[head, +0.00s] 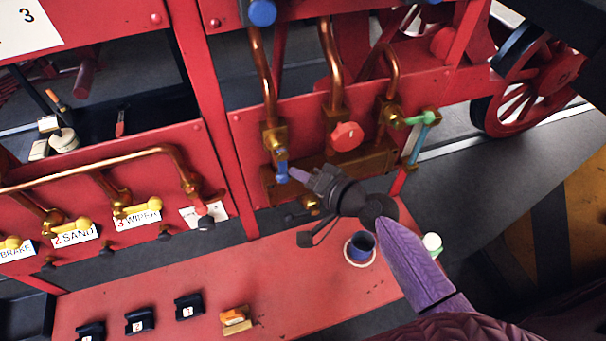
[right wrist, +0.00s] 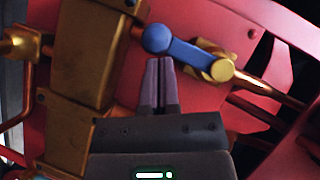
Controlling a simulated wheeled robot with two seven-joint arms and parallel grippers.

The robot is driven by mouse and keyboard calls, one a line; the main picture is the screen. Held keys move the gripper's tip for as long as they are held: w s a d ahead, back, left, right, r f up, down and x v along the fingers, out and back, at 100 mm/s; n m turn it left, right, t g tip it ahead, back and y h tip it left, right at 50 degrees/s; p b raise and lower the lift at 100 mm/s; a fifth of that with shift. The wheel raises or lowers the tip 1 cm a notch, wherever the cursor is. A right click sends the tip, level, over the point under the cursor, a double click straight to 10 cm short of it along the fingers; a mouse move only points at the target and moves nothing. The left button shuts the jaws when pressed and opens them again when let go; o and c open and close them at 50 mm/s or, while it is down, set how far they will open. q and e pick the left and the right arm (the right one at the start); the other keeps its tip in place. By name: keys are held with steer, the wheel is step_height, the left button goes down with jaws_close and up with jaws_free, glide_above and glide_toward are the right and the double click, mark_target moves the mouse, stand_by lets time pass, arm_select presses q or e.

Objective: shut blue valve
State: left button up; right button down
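The blue valve (head: 282,171) is a short blue lever on a brass fitting, at the lower end of the left copper pipe on the red panel. It hangs downward in the head view. In the right wrist view the blue lever (right wrist: 185,54) runs from a round blue end at left to a brass hub at right. My right gripper (head: 297,174) is just right of the lever's lower end. Its purple fingers (right wrist: 162,82) are together with nothing between them, their tips close under the lever; I cannot tell whether they touch it. My left gripper is not in view.
A red round knob (head: 346,136) and a green-handled valve (head: 419,118) sit to the right on neighbouring pipes. A blue knob (head: 262,12) is above.

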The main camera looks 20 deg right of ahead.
mark_target(284, 182)
steer(key=a+m+t+y+b, duration=0.1)
steer(key=m+b, duration=0.1)
steer(key=b, duration=0.2)
steer(key=a+f+m+y+b, duration=0.1)
steer(key=m+b, duration=0.1)
steer(key=b, duration=0.2)
steer(key=shift+a+f+t+b, duration=0.2)
steer(key=shift+a+t+b, duration=0.15)
steer(key=shift+t+b, duration=0.05)
steer(key=a+r+m+t+b, duration=0.1)
steer(key=m+t+b, duration=0.1)
steer(key=m+b, duration=0.1)
steer(key=a+r+m+t+b, duration=0.1)
steer(key=a+m+t+b, duration=0.1)
steer(key=m+b, duration=0.1)
steer(key=a+r+m+t+b, duration=0.1)
steer(key=m+t+b, duration=0.1)
steer(key=m+b, duration=0.2)
steer(key=shift+s+a+r+m+t, duration=0.2)
steer(key=shift+a+m+t, duration=0.15)
steer(key=shift+m, duration=0.45)
steer(key=shift+a+r, duration=0.1)
